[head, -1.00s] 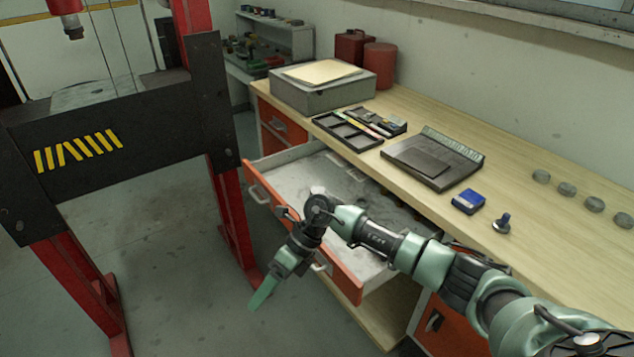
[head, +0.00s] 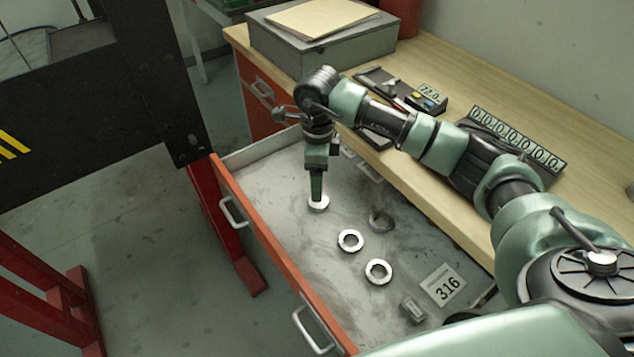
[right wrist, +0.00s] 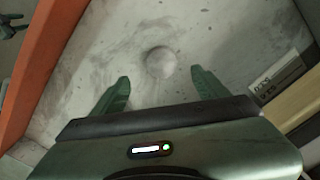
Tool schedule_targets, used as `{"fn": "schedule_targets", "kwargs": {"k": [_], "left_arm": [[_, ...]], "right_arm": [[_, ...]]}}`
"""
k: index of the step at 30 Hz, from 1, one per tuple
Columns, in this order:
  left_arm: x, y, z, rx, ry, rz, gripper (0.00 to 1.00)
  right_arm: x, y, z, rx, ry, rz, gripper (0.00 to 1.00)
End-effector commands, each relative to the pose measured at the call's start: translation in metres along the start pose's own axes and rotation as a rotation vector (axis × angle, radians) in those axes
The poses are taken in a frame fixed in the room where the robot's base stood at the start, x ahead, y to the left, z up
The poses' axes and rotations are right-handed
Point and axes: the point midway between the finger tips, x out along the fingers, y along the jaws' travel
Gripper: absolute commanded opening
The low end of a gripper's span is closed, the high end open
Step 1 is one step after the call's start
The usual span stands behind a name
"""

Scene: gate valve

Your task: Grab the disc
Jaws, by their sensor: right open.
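A pale round disc (head: 318,205) lies on the floor of the open drawer, near its far end. In the right wrist view the disc (right wrist: 160,62) looks smooth and solid, ahead of and between the two green fingers. My right gripper (head: 317,194) points down over the disc in the head view and partly hides it. In the right wrist view my right gripper (right wrist: 162,86) is open, with nothing between its fingertips. I cannot tell whether the fingertips touch the drawer floor. My left gripper is not in view.
The drawer's orange front (head: 262,245) borders the left side. Two white rings (head: 350,240) (head: 378,271), a grey ring (head: 381,221), a small grey part (head: 412,308) and a 316 card (head: 445,286) lie nearer. The wooden bench (head: 440,205) overhangs the right side.

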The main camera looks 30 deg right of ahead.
Motion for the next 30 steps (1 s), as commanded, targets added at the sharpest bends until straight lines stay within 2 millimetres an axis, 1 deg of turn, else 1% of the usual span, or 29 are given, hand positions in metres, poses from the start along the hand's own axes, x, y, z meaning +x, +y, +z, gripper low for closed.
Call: {"fn": "schedule_targets", "kwargs": {"k": [1, 3, 5, 9, 12, 17, 18, 21, 25, 29, 30], "left_arm": [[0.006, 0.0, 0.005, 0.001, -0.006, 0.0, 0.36], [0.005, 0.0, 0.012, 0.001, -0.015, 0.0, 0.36], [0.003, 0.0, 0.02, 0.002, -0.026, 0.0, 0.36], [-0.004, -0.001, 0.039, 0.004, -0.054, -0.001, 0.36], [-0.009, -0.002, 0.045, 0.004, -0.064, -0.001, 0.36], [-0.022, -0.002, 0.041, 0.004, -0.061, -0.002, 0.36], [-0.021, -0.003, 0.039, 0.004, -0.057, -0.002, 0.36], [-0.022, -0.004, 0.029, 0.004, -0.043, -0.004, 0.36], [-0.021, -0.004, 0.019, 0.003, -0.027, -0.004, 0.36], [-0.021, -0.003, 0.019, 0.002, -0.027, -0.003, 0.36], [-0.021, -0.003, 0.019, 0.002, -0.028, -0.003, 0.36]], "right_arm": [[0.006, 0.0, 0.0, -0.001, -0.001, 0.0, 0.75], [0.009, 0.001, 0.0, -0.001, -0.001, 0.002, 0.75], [0.013, 0.001, 0.0, 0.0, 0.0, 0.004, 0.75], [0.027, 0.001, 0.0, 0.0, 0.0, 0.004, 0.75], [0.038, 0.001, -0.001, 0.002, 0.0, 0.005, 0.75], [0.061, 0.002, -0.002, 0.001, 0.0, 0.007, 0.75], [0.068, 0.001, -0.001, 0.001, -0.001, 0.006, 0.75], [0.079, 0.0, -0.001, 0.002, -0.002, 0.003, 0.75], [0.084, 0.0, -0.001, 0.0, -0.003, 0.002, 0.75], [0.084, 0.0, -0.001, 0.0, -0.002, 0.002, 0.75], [0.084, 0.0, -0.001, 0.0, -0.002, 0.002, 0.69]]}}
